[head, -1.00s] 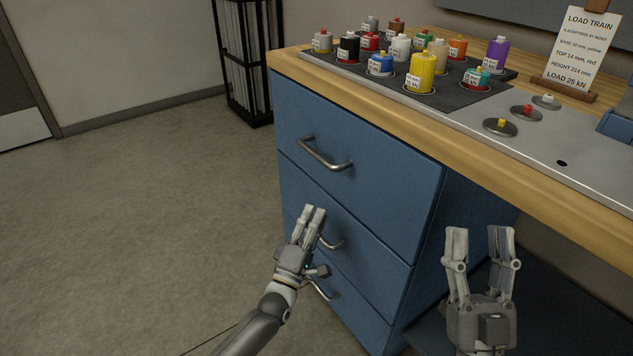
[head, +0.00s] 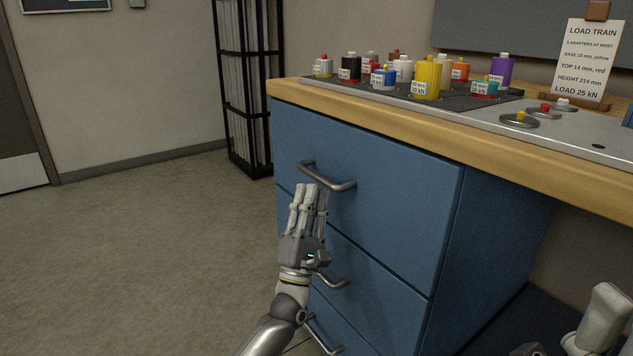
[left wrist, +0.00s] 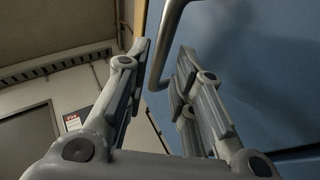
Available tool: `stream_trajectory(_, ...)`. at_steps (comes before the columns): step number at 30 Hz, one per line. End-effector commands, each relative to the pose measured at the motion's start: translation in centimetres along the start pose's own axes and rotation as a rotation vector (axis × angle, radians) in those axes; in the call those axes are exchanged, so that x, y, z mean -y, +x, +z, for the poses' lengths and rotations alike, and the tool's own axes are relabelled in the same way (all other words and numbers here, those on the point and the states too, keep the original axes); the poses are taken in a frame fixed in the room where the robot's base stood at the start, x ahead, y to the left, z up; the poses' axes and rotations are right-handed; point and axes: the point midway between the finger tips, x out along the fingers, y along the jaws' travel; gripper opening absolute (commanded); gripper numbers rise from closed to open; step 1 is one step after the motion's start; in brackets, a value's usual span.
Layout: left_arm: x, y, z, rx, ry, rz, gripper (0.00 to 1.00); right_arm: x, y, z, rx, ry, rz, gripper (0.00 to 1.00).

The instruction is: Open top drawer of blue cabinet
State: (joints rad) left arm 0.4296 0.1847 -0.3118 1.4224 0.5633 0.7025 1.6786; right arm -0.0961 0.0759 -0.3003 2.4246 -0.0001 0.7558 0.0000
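The blue cabinet (head: 490,235) stands under the wooden bench top, its drawers closed. Its top drawer (head: 400,190) has a curved metal handle (head: 340,184). My left gripper (head: 312,190) is upright at that handle, its fingertips just below and in front of the bar. In the left wrist view my left gripper (left wrist: 158,65) is open, with the handle (left wrist: 166,45) showing in the gap, nearer the right finger. I cannot tell whether they touch. My right gripper (head: 590,325) is partly cut off at the bottom right, its opening unclear.
The bench top (head: 420,125) overhangs the cabinet and carries several coloured adapters, metal discs and a load train sign (head: 590,60). Lower drawer handles (head: 332,280) sit below my left gripper. A black rack (head: 245,90) stands behind left. The floor at left is clear.

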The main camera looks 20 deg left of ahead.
Motion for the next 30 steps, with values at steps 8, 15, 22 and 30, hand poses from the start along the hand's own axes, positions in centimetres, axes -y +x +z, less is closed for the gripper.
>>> stream_trajectory(8,0.1,4.0,-0.1,-0.001,0.001,0.0,0.23,0.1,0.3,-0.1,-0.028,-0.004,-0.012,0.46)
stream_trajectory(15,0.1,4.9,0.0,-0.001,0.001,-0.002,0.23,0.1,0.6,0.0,-0.034,-0.005,-0.016,0.46)
stream_trajectory(22,0.1,4.9,0.0,-0.001,0.001,-0.002,0.15,0.1,0.6,0.0,-0.035,-0.005,-0.016,0.46)
stream_trajectory(30,0.1,4.9,0.0,-0.001,0.001,-0.002,0.0,0.1,0.6,-0.1,-0.035,-0.005,-0.015,0.46)
